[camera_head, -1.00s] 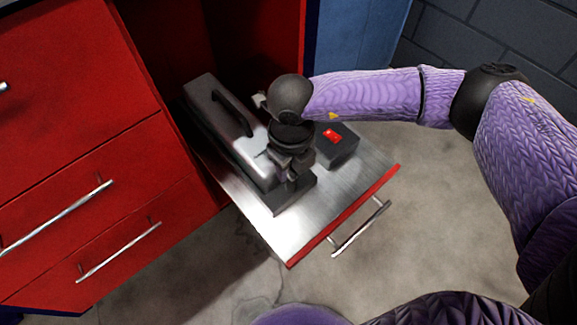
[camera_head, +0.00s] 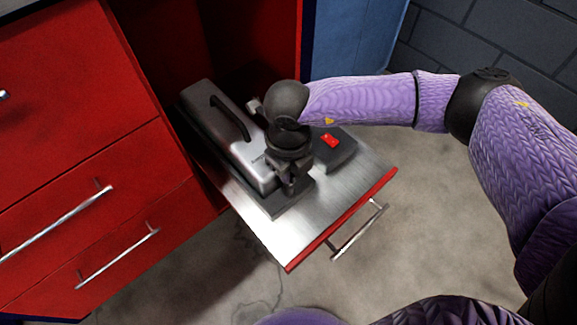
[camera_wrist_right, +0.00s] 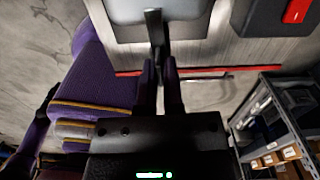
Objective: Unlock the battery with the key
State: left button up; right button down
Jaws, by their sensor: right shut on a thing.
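The battery (camera_head: 237,145) is a long grey and black case with a carry handle, lying on the open metal drawer. In the right wrist view the grey end of the battery (camera_wrist_right: 130,10) shows at the top. My right gripper (camera_head: 289,188) is at the battery's near end, above the dark base plate. In the right wrist view, my right gripper (camera_wrist_right: 160,68) is shut on a thin dark key (camera_wrist_right: 154,28), which points toward the battery end. The gripper hides the lock, so I cannot tell whether the key is inside it. My left gripper is not in view.
A black box with a red switch (camera_head: 331,140) stands on the drawer right of the battery. The drawer (camera_head: 300,238) has a red front edge and bar handle. Red cabinet drawers (camera_head: 90,215) stand left. A shelf rack (camera_wrist_right: 275,115) shows in the wrist view.

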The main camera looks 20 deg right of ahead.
jog(key=n+p, duration=0.1)
jog(key=n, duration=0.2)
jog(key=n+p, duration=0.1)
jog(key=n, duration=0.3)
jog(key=shift+n, duration=0.3)
jog(key=n, duration=0.2)
jog(key=shift+n+p, duration=0.3)
jog(key=shift+p, duration=0.1)
jog(key=n, duration=0.3)
jog(key=shift+n, duration=2.1)
